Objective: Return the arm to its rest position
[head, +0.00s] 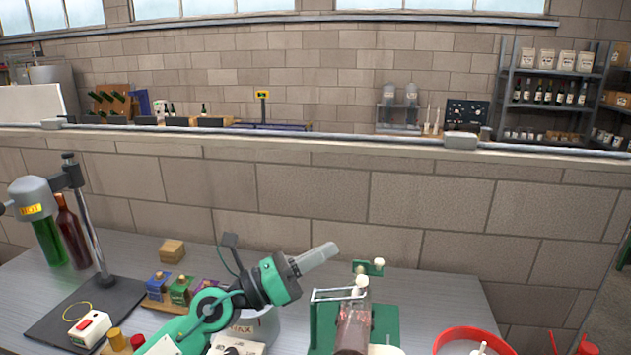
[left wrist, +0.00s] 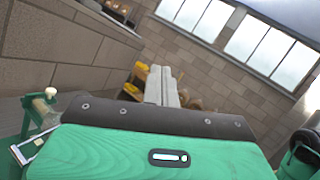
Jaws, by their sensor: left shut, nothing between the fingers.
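My left gripper (head: 322,254) is raised above the grey table (head: 440,290), with its pale fingers together and empty. It points to the right and slightly upward. In the left wrist view the shut fingers (left wrist: 162,86) show beyond the dark edge of my green wrist, with the wall and windows behind them. Nothing touches the fingers. My right gripper is not in view.
A white pot (head: 262,328) stands below my left arm. A green cradle (head: 386,325) holding a bottle (head: 353,330) stands to the right. Small boxes (head: 180,291), a stand (head: 90,232) and bottles are at left; a red-rimmed tub (head: 452,334) is at front right. A brick wall (head: 320,205) rises behind.

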